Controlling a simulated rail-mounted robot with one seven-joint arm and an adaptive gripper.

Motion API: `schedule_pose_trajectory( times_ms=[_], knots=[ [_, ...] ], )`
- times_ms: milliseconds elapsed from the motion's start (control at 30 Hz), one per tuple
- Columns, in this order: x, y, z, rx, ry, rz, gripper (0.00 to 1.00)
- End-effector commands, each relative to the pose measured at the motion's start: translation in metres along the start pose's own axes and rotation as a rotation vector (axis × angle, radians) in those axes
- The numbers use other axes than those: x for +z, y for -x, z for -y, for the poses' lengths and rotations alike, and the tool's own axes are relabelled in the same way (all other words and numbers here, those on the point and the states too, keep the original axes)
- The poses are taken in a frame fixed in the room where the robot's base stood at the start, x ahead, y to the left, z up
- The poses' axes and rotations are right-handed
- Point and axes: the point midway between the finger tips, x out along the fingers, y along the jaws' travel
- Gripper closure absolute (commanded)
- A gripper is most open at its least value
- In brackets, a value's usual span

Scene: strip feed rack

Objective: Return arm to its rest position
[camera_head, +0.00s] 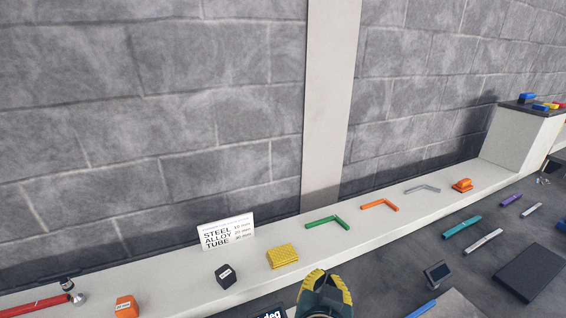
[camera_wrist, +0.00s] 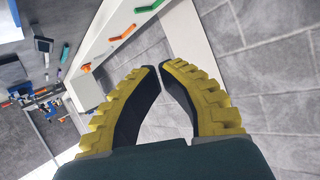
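My gripper (camera_head: 328,288) is at the bottom centre of the head view, in front of the white ledge (camera_head: 180,282). Its yellow ridged fingers show large in the wrist view, with the tips (camera_wrist: 160,68) drawn together and nothing visible between them. The gripper appears empty. The rest of my arm is mostly out of view, so its overall pose cannot be told.
The ledge carries a yellow block (camera_head: 282,256), a black block (camera_head: 226,276), an orange block (camera_head: 126,306), a sign (camera_head: 227,232) and green (camera_head: 328,222), orange (camera_head: 380,205) and grey angle pieces (camera_head: 422,189). Coloured strips and a dark slab (camera_head: 530,272) lie right.

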Motion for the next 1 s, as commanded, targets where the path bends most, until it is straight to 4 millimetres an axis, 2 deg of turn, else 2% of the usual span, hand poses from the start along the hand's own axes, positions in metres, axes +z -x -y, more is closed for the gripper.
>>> schedule_pose_trajectory(
  times_ms=[33, 133, 300, 367, 400, 467, 667, 1000],
  knots=[
    [-0.024, 0.024, -0.012, -0.032, -0.006, -0.1, 1.0],
    [-0.068, 0.079, -0.018, -0.114, 0.014, -0.302, 1.0],
    [-0.122, 0.169, -0.001, -0.244, 0.077, -0.598, 1.0],
    [-0.137, 0.201, 0.004, -0.277, 0.109, -0.702, 1.0],
    [-0.147, 0.212, 0.01, -0.282, 0.178, -0.777, 1.0],
    [-0.179, 0.224, 0.015, -0.271, 0.188, -0.767, 1.0],
    [-0.246, 0.253, 0.028, -0.271, 0.182, -0.761, 1.0],
    [-0.38, 0.313, 0.052, -0.272, 0.175, -0.758, 1.0]
  ],
)
